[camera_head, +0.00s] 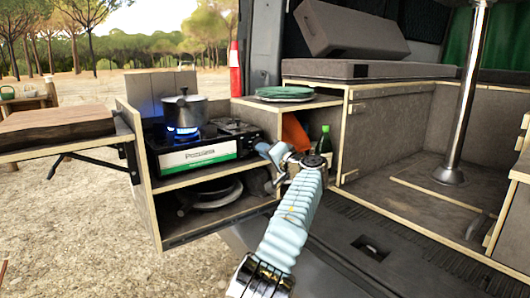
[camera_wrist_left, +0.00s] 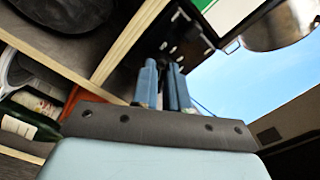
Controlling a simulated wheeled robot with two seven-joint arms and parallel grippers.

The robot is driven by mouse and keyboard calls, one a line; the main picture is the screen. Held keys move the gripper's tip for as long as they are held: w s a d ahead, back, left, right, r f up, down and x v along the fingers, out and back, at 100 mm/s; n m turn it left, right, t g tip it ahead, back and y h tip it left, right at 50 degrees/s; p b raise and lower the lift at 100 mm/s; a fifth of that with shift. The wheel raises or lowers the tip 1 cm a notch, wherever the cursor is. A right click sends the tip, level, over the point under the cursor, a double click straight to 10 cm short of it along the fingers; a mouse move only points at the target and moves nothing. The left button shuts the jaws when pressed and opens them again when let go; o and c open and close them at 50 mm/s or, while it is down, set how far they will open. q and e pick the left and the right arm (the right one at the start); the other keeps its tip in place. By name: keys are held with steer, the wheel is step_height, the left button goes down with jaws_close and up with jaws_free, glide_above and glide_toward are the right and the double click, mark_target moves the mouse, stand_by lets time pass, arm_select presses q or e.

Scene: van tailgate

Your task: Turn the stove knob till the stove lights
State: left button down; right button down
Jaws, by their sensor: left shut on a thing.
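The camping stove (camera_head: 205,153) sits on the upper shelf of the pull-out kitchen box, with a white and green front panel. A blue flame (camera_head: 182,131) burns under the grey lidded pot (camera_head: 185,110). My left gripper (camera_head: 268,152) is at the stove's right front end, where the knob is hidden behind the fingers. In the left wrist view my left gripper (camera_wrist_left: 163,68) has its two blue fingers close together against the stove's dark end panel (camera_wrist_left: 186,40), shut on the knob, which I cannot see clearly. My right gripper is out of view.
A dark pan (camera_head: 210,193) lies on the shelf below. A green bottle (camera_head: 324,145) and an orange item (camera_head: 295,132) stand right of the gripper. Green plates (camera_head: 285,93) lie on the counter above. A wooden board (camera_head: 55,125) is on the left side shelf.

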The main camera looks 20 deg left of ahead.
arm_select(q)
steer(key=shift+f, duration=0.2)
steer(key=c, duration=1.1)
jaws_free()
steer(key=shift+r, duration=0.15)
steer(key=shift+c, duration=0.2)
steer(key=b+v, duration=0.5)
steer(key=v, duration=0.8)
steer(key=shift+s+d, duration=0.25)
steer(key=shift+d, duration=0.05)
